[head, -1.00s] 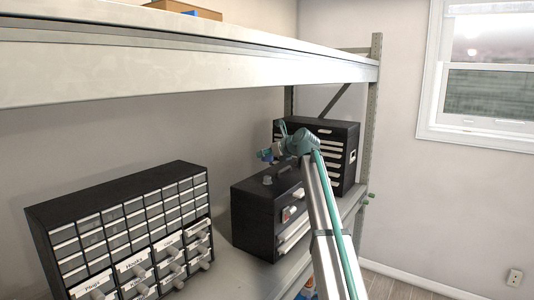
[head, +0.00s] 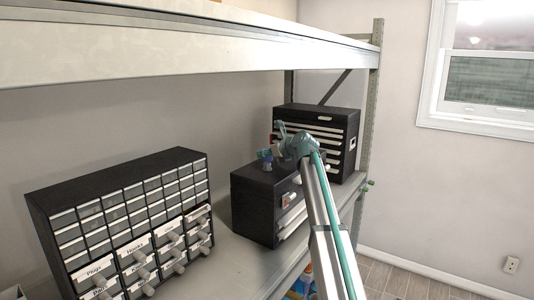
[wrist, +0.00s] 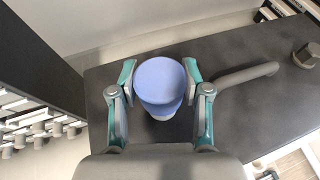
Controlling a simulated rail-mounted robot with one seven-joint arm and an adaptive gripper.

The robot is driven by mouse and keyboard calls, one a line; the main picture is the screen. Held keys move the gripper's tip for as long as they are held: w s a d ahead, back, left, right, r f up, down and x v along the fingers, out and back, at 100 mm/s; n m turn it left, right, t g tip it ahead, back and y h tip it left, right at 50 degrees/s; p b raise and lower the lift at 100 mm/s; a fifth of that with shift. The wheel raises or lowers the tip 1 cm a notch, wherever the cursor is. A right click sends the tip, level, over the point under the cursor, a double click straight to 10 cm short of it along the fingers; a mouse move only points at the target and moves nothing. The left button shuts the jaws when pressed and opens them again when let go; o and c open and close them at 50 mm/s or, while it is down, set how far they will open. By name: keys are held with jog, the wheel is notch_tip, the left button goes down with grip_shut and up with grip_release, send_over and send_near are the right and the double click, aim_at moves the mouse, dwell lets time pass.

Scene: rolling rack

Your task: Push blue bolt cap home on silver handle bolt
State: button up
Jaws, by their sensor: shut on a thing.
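The blue bolt cap (wrist: 160,78) sits between the two fingertips of my gripper (wrist: 158,82) in the wrist view. My gripper is shut on it. A pale silver edge (wrist: 161,115) shows just below the cap; whether it is part of the cap or the bolt under it, I cannot tell. In the head view my gripper (head: 268,160) is low over the top of the black toolbox (head: 262,185). The grey handle (wrist: 247,75) runs from near the right finger towards the other bolt (wrist: 308,54). The handle end under the cap is hidden.
A black drawer cabinet (head: 120,190) with labelled drawers, several pulled out, stands at left on the metal shelf (head: 232,262). A second black tool chest (head: 318,120) stands behind the toolbox. The upper shelf beam (head: 180,62) crosses above.

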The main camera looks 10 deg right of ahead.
aim_at(267, 163)
jog(key=shift+f, duration=0.55)
jog(key=shift+f, duration=0.35)
jog(key=shift+f, duration=1)
jog(key=o, duration=1)
jog(key=v, duration=1.2)
